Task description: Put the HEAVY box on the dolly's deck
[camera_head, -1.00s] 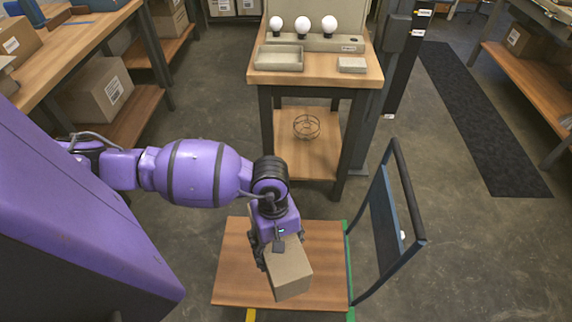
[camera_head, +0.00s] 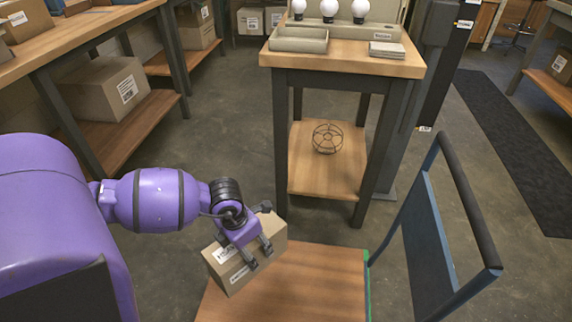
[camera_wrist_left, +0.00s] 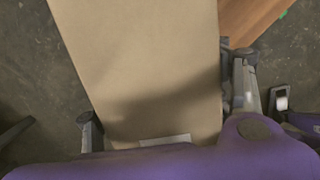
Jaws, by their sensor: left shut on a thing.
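My left gripper (camera_head: 258,240) is shut on a cardboard box (camera_head: 228,266), with fingers on its sides. The box has white labels too small to read, so I cannot tell whether it is the HEAVY one. It looks tilted in the head view and overlaps the back left part of the dolly's wooden deck (camera_head: 325,280). I cannot tell whether it touches the deck. In the left wrist view the box (camera_wrist_left: 145,60) fills the middle, with a corner of the deck (camera_wrist_left: 250,18) beside it. My right gripper is not in view.
The dolly's dark handle frame (camera_head: 425,245) rises at the deck's right. A workbench (camera_head: 425,65) with bulbs, a tray and a wire cage (camera_head: 327,138) on its lower shelf stands behind. Another box (camera_head: 108,88) sits on the left shelf. The visible deck right of the held box is bare.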

